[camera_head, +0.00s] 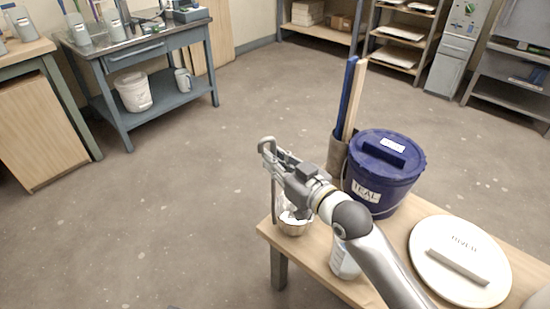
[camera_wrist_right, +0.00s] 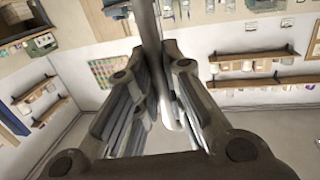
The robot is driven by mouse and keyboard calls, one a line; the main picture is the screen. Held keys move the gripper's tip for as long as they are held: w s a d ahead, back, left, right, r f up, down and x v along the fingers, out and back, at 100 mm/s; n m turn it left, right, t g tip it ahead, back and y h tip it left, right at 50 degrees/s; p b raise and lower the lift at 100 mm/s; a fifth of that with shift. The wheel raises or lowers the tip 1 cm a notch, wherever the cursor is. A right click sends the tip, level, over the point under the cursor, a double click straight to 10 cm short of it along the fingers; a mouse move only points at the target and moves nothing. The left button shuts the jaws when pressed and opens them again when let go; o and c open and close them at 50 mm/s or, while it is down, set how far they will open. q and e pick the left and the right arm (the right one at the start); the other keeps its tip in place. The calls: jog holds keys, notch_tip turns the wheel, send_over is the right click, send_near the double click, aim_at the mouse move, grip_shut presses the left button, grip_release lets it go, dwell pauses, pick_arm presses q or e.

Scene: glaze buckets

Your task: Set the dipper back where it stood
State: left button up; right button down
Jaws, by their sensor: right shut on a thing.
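My right gripper (camera_head: 269,152) is shut on the dipper, above the left end of the wooden table. In the right wrist view, the dipper's grey rod (camera_wrist_right: 151,30) runs between the fingers (camera_wrist_right: 160,62). In the head view, a thin upright part of the dipper (camera_head: 274,200) hangs below the gripper. A shiny metal bowl (camera_head: 294,226) shows under the gripper, partly hidden by it; I cannot tell whether the dipper touches it. My left gripper is not in view.
A lidded blue bucket (camera_head: 372,193) labelled TEAL stands beside a brown holder (camera_head: 336,158) with blue and pale sticks. A white container (camera_head: 344,262) is partly behind my arm. A round white lid (camera_head: 432,237) with a grey bar lies right.

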jog(key=shift+f, duration=0.45)
dwell(0.4)
jog(key=c, duration=0.6)
grip_release()
jog(key=shift+c, duration=0.2)
dwell(0.6)
